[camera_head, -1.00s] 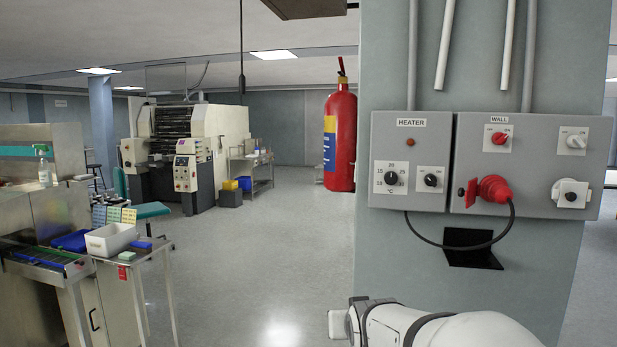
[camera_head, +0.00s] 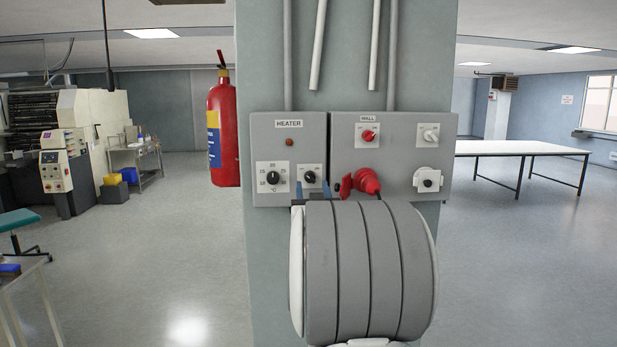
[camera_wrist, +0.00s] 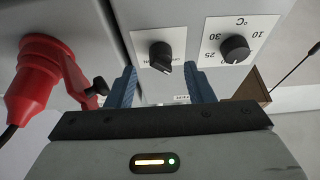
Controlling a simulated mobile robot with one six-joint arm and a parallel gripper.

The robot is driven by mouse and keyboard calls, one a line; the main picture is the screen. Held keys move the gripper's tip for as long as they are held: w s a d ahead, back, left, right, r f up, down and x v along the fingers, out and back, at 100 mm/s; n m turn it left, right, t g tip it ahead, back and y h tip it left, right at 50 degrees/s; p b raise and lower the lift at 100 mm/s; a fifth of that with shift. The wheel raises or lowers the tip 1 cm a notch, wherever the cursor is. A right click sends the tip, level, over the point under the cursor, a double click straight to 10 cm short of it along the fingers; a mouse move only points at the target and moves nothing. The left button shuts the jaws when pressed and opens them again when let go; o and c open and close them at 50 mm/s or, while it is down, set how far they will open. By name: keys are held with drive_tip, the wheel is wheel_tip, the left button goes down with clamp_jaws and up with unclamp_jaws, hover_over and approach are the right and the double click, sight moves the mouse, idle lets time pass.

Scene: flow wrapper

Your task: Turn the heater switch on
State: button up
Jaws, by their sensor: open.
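The heater switch is a small black rotary knob on a white plate (camera_head: 309,177), low on the grey HEATER box (camera_head: 262,185). In the wrist view, which shows the panel upside down, the knob (camera_wrist: 161,55) is seen whole, its pointer slanting to the lower right. My gripper (camera_wrist: 160,80) is open, with its blue fingers apart on either side of the knob's plate in that view. The knob sits between the fingers in the picture, a little beyond the tips; I see no contact. In the head view my gripper (camera_head: 313,188) is mostly hidden behind my wrist.
A black temperature dial (camera_head: 273,178) is beside the switch, below a dull red-brown lamp (camera_head: 289,142). A red plug (camera_head: 367,181) with a cable sticks out close to my fingers, also large in the wrist view (camera_wrist: 40,80). A fire extinguisher (camera_head: 223,130) hangs left of the panel.

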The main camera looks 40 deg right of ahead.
sight(311, 181)
drive_tip(key=shift+p+x, duration=0.45)
drive_tip(key=shift+x, duration=1.15)
drive_tip(key=shift+c, duration=0.3)
drive_tip(key=shift+a+f, duration=0.1)
drive_tip(key=c, duration=0.9)
